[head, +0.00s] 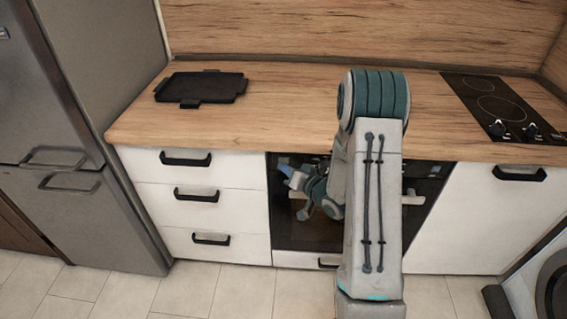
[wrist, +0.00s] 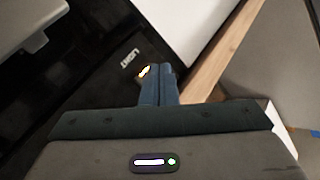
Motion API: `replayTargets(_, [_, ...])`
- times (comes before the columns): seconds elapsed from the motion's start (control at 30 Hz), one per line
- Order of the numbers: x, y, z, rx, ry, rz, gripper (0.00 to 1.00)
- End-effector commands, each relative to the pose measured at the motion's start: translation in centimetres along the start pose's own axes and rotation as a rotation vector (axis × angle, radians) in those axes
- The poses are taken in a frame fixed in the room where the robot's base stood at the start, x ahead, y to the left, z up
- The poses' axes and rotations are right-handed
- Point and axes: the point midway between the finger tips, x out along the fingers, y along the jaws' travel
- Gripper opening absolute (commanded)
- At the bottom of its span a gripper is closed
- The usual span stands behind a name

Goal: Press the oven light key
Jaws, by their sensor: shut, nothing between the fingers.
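The black built-in oven (head: 300,235) sits under the counter in the head view, partly hidden behind my arm. In the wrist view its dark panel carries the white word "LIGHT" (wrist: 130,58). Just beside that word is a small light key (wrist: 144,71) with a bright white and orange glow. My gripper (wrist: 158,70) is shut and empty, its blue fingertips right at the key's edge and overlapping it in the picture. I cannot tell whether they touch it. In the head view my gripper (head: 285,168) is at the oven's upper left, by the panel.
The wooden counter edge (wrist: 222,55) runs close to the right of my fingers. An oven handle (head: 413,200) shows right of my arm. White drawers (head: 235,177) with black handles stand left of the oven. A black tray (head: 215,84) and a hob (head: 485,88) are on the counter.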

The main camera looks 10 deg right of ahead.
Motion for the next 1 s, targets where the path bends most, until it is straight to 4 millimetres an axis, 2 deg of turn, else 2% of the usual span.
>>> replayTargets(0.37, [-0.3, -0.2, 0.2, 0.000, 0.000, 0.000, 0.00])
replayTargets(1.0, [-4.3, -3.0, 3.1, 0.000, 0.000, 0.001, 0.00])
